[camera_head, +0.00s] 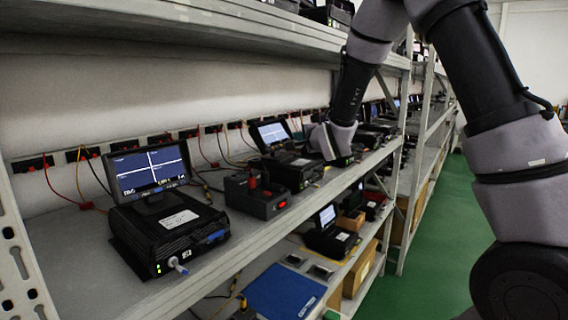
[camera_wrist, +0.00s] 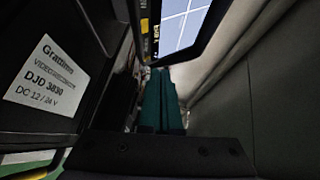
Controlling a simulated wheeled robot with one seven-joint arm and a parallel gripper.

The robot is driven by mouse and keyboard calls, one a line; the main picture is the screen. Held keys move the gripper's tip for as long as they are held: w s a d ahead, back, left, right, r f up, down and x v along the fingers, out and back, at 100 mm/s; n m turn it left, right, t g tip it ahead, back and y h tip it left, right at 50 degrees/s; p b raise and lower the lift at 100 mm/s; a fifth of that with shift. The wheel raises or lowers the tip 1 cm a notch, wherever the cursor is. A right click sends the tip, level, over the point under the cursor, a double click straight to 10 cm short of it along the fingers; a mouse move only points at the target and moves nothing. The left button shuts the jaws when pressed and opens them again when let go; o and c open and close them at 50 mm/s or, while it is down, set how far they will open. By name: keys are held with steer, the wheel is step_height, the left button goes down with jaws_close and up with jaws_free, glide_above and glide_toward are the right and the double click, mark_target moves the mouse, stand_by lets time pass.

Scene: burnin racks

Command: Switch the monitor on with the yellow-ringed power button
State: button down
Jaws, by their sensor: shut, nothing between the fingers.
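My gripper (camera_wrist: 163,78) is shut and empty, its teal fingers together in the wrist view, pointing at the lower edge of a monitor (camera_wrist: 181,28). This monitor's screen is lit, with white lines crossing it. A small yellow patch (camera_wrist: 144,25) shows at the bezel's left side; I cannot tell whether it is the button's ring. Whether the fingertips touch the monitor is unclear. In the head view, my gripper's pale housing (camera_head: 333,139) is over the upper shelf, right of a lit monitor (camera_head: 272,133); its fingertips are hidden there.
A black recorder box with a white label (camera_wrist: 47,80) stands close on the left in the wrist view. In the head view, another lit monitor (camera_head: 148,170) on a black recorder (camera_head: 170,232) and a grey box with a red switch (camera_head: 256,196) share the shelf. The green floor (camera_head: 440,230) is clear.

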steer(key=s+d+r, duration=0.2)
steer(key=d+r, duration=0.2)
steer(key=shift+s, duration=0.2)
stand_by(0.4)
steer(key=s+d+r+n+g+h, duration=0.1)
steer(key=s+d+r+g+h, duration=0.15)
steer(key=s+d, duration=0.35)
steer(key=s+d+r+n+g+h, duration=0.15)
steer(key=s+d+r, duration=0.25)
steer(key=d, duration=0.5)
steer(key=s+d+n+g, duration=0.2)
steer(key=s+n, duration=0.1)
steer(key=s, duration=0.8)
steer(key=s+d+n+g, duration=0.2)
steer(key=s+d+n, duration=0.1)
steer(key=s, duration=0.9)
steer(key=shift+d+f, duration=0.35)
